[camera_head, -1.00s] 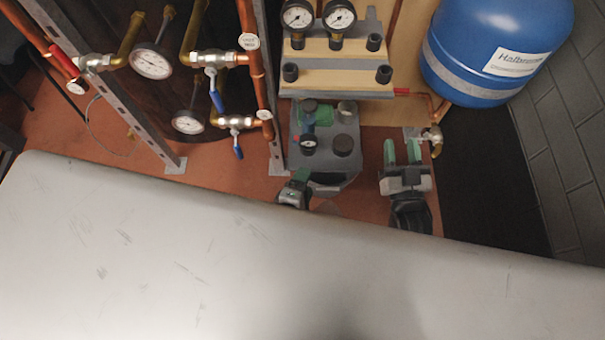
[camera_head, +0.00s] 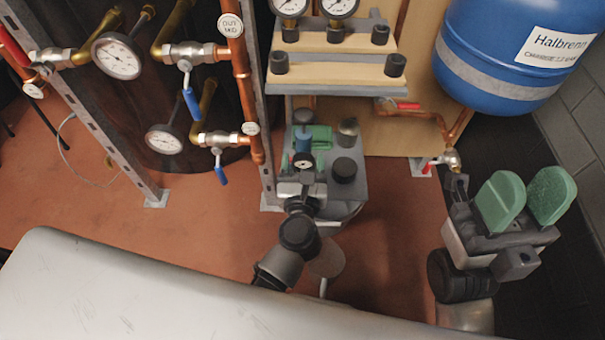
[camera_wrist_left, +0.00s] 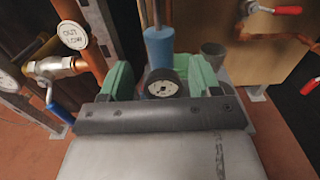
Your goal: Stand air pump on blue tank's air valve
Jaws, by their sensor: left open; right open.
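My left gripper (camera_head: 307,138) is at the pump. In the left wrist view its green fingers (camera_wrist_left: 160,78) are apart, one on each side of the air pump (camera_wrist_left: 159,47); I cannot tell whether they touch it. The blue tank (camera_head: 485,50) hangs at the upper right with a white label. A small fitting (camera_head: 446,161) sits on the pipe below it; I cannot tell the air valve clearly. My right gripper (camera_head: 526,197) is open and empty, below the tank.
A grey cup (camera_head: 348,127) and a black round piece (camera_head: 344,170) are beside the pump. Gauges and wooden shelves (camera_head: 335,72) are behind it. Copper pipes and blue-handled valves (camera_head: 190,104) stand at the left. The floor (camera_head: 385,230) between my grippers is clear.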

